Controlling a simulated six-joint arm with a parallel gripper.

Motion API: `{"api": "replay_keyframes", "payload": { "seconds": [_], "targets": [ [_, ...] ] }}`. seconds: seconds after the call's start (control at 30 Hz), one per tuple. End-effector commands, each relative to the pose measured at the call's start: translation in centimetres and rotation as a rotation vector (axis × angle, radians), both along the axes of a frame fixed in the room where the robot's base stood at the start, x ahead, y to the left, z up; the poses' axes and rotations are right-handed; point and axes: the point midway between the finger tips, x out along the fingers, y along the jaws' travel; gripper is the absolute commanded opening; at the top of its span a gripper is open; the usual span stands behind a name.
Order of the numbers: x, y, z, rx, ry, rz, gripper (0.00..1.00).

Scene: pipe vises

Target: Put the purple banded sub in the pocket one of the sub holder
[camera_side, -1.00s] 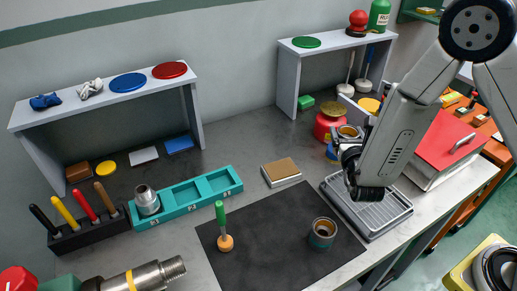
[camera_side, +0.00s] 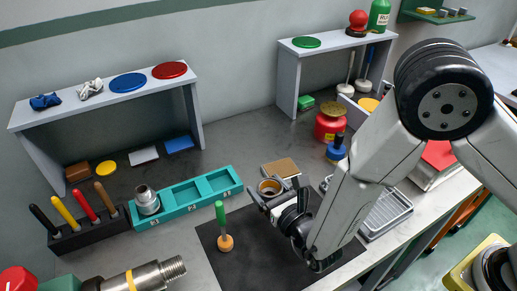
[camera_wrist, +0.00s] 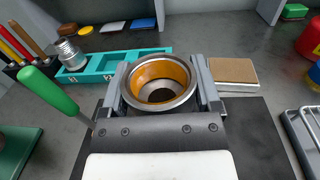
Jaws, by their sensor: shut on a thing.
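My gripper (camera_side: 275,191) is shut on a hollow steel sub (camera_side: 269,187), held upright above the dark mat. In the wrist view the sub (camera_wrist: 160,88) shows a steel rim and orange-brown bore between the jaws. Its outer band is hidden, so I cannot tell its colour. The teal sub holder (camera_side: 187,211) lies to the left of my gripper. A silver threaded sub (camera_side: 146,199) stands in its leftmost pocket. The middle and right pockets are empty.
A green-handled brush (camera_side: 221,223) stands upright on the mat (camera_side: 248,272), between gripper and holder. A brown-topped block (camera_side: 281,168) lies behind the gripper. A tool rack (camera_side: 90,226) stands left of the holder, and a shelf (camera_side: 110,92) behind it.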

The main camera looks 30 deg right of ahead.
Motion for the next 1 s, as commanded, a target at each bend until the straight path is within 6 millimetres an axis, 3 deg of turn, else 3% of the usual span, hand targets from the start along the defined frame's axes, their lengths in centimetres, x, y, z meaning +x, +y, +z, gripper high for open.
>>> {"api": "replay_keyframes", "payload": {
  "seconds": [0.1, 0.23, 0.53, 1.0],
  "targets": [
    [-0.8, 1.7, -0.3, 0.0, -0.001, 0.041, 0.01],
    [-1.1, 2.4, -0.4, 0.001, -0.002, 0.058, 0.01],
    [-1.1, 2.5, -1.0, 0.0, -0.002, 0.06, 0.01],
    [-1.1, 2.4, -4.7, 0.0, -0.002, 0.059, 0.01]
  ]
}}
